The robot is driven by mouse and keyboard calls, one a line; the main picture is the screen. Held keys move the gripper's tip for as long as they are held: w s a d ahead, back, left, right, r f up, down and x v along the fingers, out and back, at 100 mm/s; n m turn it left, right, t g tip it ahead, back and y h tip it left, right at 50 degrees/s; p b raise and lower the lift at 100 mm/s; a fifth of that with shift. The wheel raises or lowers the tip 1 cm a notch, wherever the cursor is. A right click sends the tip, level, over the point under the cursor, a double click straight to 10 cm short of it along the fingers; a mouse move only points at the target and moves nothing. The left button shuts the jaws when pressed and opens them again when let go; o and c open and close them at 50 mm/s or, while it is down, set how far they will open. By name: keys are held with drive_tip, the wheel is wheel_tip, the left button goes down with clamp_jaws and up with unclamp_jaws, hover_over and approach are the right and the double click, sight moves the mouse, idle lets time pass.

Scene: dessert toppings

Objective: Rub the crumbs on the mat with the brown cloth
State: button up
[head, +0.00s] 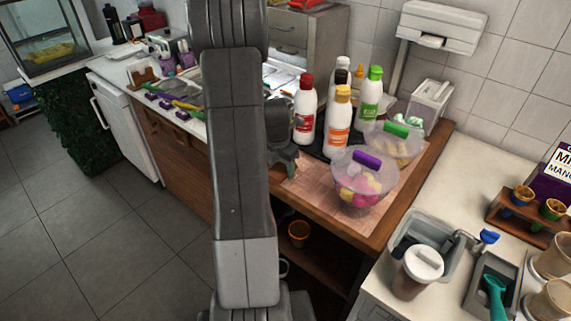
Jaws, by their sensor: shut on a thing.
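The pinkish mat (312,193) lies on the wooden counter, right of my arm. My gripper (286,160) is at the mat's left edge, mostly hidden behind my own arm. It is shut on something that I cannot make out. I cannot pick out the brown cloth or any crumbs; part of the mat and counter is hidden by my arm.
A clear bowl with a purple-handled lid (362,180) stands on the mat. A second bowl with a green handle (395,132) is behind it. Several sauce bottles (339,125) stand at the back on a dark tray. The mat's front left part is free.

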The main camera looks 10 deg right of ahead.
drive_tip(key=shift+s+a+f, duration=0.2)
drive_tip(key=shift+s+a, duration=0.65)
drive_tip(key=shift+w+a+r, duration=0.15)
drive_tip(key=shift+w+a, duration=0.55)
drive_tip(key=shift+w, duration=0.2)
drive_tip(key=shift+w+d+r+p, duration=0.2)
drive_tip(key=shift+w+d+p, duration=0.5)
drive_tip(key=shift+w+d, duration=0.7)
drive_tip(key=shift+w+d+f+p, duration=0.1)
drive_tip(key=shift+w+d+p, duration=0.05)
drive_tip(key=shift+w+d, duration=0.65)
drive_tip(key=shift+w+d+f+p, duration=0.15)
drive_tip(key=shift+w+d, duration=0.3)
drive_tip(key=shift+d, duration=0.55)
drive_tip(key=shift+w+d+r+p, duration=0.1)
drive_tip(key=shift+w+d+p, duration=0.05)
drive_tip(key=shift+w+d, duration=0.65)
drive_tip(key=shift+s+d, duration=0.1)
drive_tip(key=shift+d, duration=0.05)
drive_tip(key=shift+w+d+r+p, duration=0.1)
drive_tip(key=shift+w+r+p, duration=0.15)
drive_tip(key=shift+r+p, duration=0.4)
drive_tip(key=r, duration=0.1)
drive_tip(key=r+p, duration=0.2)
drive_tip(key=shift+d+r, duration=0.3)
drive_tip(key=shift+c, duration=0.4)
drive_tip(key=shift+s+a+r, duration=0.1)
drive_tip(key=shift+a+r, duration=0.1)
drive_tip(key=shift+r, duration=0.25)
drive_tip(key=shift+r, duration=0.1)
